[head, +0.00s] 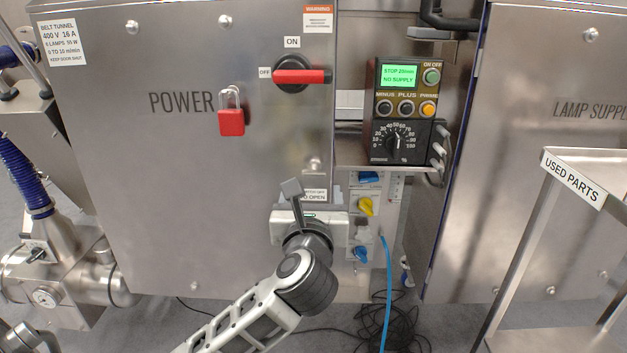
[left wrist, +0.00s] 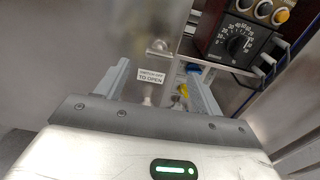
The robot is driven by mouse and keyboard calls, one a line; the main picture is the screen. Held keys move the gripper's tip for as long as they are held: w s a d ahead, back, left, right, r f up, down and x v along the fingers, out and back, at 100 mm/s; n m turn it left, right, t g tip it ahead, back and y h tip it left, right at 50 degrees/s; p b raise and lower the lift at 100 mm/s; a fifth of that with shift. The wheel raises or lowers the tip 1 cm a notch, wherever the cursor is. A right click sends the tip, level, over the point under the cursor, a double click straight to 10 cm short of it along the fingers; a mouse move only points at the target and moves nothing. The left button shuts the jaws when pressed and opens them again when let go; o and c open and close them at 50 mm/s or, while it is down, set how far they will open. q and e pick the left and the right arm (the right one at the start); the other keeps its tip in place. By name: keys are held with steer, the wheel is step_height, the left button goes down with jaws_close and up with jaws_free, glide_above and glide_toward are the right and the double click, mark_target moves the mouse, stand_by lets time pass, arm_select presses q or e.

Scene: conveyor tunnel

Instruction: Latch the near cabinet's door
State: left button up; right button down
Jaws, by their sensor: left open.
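The near cabinet's steel door (head: 180,180) is marked POWER and looks flush with its frame; I cannot tell whether it is slightly ajar. A round metal knob (head: 312,163) sits near its right edge, also seen in the left wrist view (left wrist: 158,46). A label ending "TO OPEN" is below it, and a small pale metal piece (left wrist: 148,97) below that. My left gripper (head: 308,192) is open in front of the door's lower right edge. In the left wrist view its fingers (left wrist: 160,82) frame the label, with nothing held.
The red switch handle (head: 300,76) lies level, toward OFF. A red padlock (head: 231,122) hangs on the door. A control box (head: 404,112) stands right of the door edge. A blue hose (head: 388,290) runs down. A used-parts cart (head: 575,180) stands at the right.

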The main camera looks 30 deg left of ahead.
mark_target(314, 174)
arm_select(q)
steer(key=b+x, duration=0.1)
steer(key=x, duration=0.6)
steer(key=shift+w+a, duration=0.2)
steer(key=shift+w, duration=0.1)
steer(key=c, duration=1)
